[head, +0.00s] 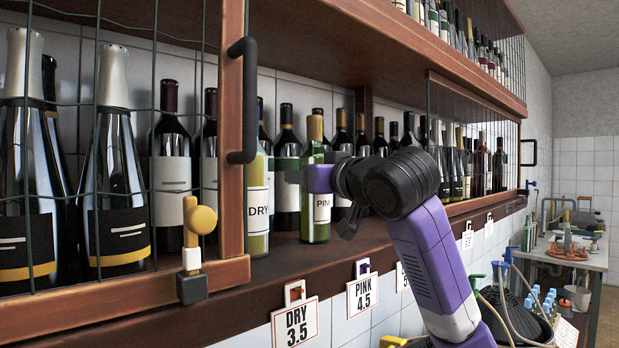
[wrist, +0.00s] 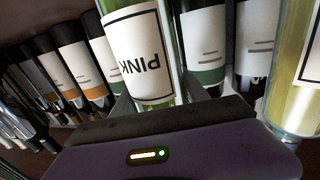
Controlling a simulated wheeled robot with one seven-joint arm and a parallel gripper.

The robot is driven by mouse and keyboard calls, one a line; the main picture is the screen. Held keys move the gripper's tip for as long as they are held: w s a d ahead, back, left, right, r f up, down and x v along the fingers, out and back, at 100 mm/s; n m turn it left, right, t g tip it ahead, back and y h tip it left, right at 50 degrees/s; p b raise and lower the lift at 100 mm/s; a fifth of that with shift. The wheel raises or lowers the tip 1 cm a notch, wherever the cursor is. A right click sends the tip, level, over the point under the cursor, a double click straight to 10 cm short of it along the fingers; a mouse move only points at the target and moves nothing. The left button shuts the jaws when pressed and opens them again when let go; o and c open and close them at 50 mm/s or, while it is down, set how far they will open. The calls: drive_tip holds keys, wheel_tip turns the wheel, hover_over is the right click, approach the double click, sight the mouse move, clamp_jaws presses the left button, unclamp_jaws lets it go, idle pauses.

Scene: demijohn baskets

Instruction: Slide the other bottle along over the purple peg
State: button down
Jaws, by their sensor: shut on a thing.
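A green bottle labelled PINK (head: 316,222) with a gold-capped neck stands upright on the wooden shelf. My gripper (head: 304,178) is shut on this bottle below its neck. In the wrist view the PINK bottle (wrist: 137,58) appears upside down between the fingers. The pale yellow DRY bottle (head: 258,205) stands to its left, close to the wooden post; it also shows at the right of the wrist view (wrist: 296,85). The purple peg (head: 362,267) is on the shelf's front edge above the PINK 4.5 tag, to the right of the PINK bottle in the picture.
A red peg (head: 295,291) holds the DRY 3.5 tag (head: 296,324). Dark bottles (head: 287,160) stand in a row behind. A wooden mesh door (head: 235,130) with a black handle is at the left. Bare shelf front (head: 285,247) lies before the bottles.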

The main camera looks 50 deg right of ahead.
drive_tip(key=shift+c, duration=2.4)
unclamp_jaws()
drive_tip(key=shift+f, duration=0.1)
drive_tip(key=shift+a, duration=0.1)
drive_tip(key=b+v, duration=0.2)
drive_tip(key=v, duration=0.5)
drive_tip(key=shift+s+a, duration=0.2)
drive_tip(key=shift+s, duration=0.1)
drive_tip(key=shift+s, duration=0.15)
drive_tip(key=p+v, duration=0.1)
drive_tip(key=v, duration=0.5)
drive_tip(key=shift+s+a+p, duration=0.2)
drive_tip(key=shift+s+p, duration=0.1)
drive_tip(key=shift+p, duration=0.05)
